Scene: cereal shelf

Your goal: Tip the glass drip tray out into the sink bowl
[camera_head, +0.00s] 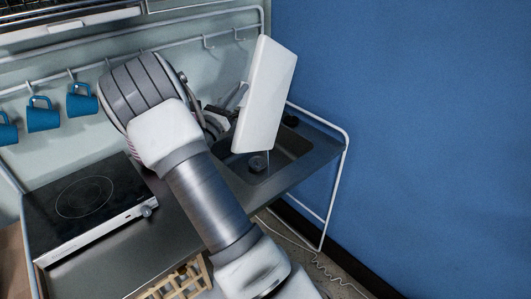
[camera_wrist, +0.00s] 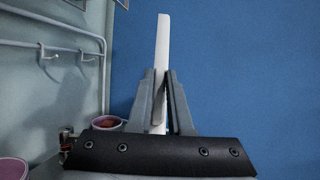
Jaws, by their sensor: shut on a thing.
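The glass drip tray (camera_head: 266,95) is a flat white slab in the head view. It is tipped steeply, nearly on edge, above the sink bowl (camera_head: 295,145). In the wrist view the tray (camera_wrist: 163,38) shows as a narrow white strip against the blue wall. My gripper (camera_wrist: 160,88) is shut on it, one finger on each side. In the head view my gripper (camera_head: 233,104) is partly hidden by my arm, at the tray's left edge. The tray is held clear of the bowl, which shows a dark round drain (camera_head: 258,163). I cannot tell whether liquid is falling.
A black hob (camera_head: 85,197) lies left of my arm. Several blue mugs (camera_head: 42,114) hang from a rail at the back left. The blue wall (camera_head: 420,120) stands on the right, behind a white frame (camera_head: 335,190). Pinkish round vessels (camera_wrist: 108,122) show at the wrist view's lower left.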

